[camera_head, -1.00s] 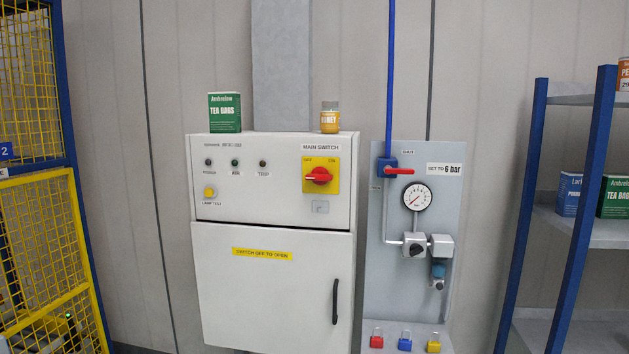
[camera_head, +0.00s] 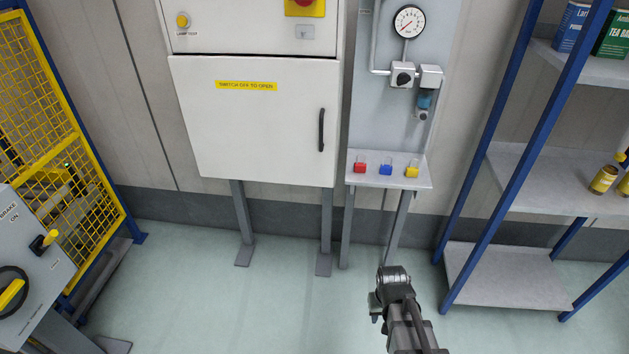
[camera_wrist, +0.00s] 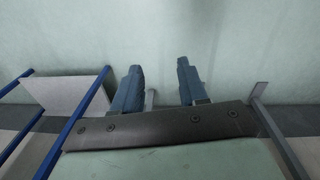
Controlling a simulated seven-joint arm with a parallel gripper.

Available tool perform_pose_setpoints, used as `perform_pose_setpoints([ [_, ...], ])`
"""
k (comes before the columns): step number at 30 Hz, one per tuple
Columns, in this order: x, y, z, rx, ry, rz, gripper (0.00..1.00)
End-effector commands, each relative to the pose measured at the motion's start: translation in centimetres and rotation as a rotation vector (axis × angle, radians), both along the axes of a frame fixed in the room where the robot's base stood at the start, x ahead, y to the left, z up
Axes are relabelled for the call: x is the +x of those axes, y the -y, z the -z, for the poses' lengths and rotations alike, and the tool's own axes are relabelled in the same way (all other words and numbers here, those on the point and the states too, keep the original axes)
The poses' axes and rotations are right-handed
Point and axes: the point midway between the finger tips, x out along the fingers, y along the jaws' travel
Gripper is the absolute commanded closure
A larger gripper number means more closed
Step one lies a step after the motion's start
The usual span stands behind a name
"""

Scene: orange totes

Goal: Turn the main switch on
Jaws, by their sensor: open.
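The main switch (camera_head: 304,6) is at the top edge of the head view, cut off by the frame. Only the lower part of its yellow plate and red knob shows, so its position cannot be read now. It sits on the upper panel of the white cabinet (camera_head: 255,110). My arm shows low in the head view, right of the cabinet and well below the switch. My gripper (camera_wrist: 158,80) shows in the wrist view with its two blue-grey fingers apart and nothing between them, above pale green floor.
A grey board with a gauge (camera_head: 409,22) stands right of the cabinet, with a ledge (camera_head: 390,181) bearing padlocks. A blue-framed shelf rack (camera_head: 510,275) stands at right. A yellow mesh fence (camera_head: 60,130) and a grey control box (camera_head: 28,250) are at left. Floor before the cabinet is clear.

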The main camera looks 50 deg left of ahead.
Motion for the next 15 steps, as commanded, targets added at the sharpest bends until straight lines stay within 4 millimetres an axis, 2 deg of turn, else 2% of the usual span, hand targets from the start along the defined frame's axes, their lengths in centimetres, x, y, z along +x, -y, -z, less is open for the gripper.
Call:
perform_pose_setpoints([
  [1,0.0,-2.5,-1.4,0.017,0.026,-0.033,0.57],
  [3,-0.2,-5.3,-3.3,0.036,0.061,-0.073,0.57],
  [8,-1.1,-11.6,-8.2,0.081,0.146,-0.162,0.57],
  [15,-3.4,-20.6,-16.6,0.152,0.284,-0.286,0.57],
])
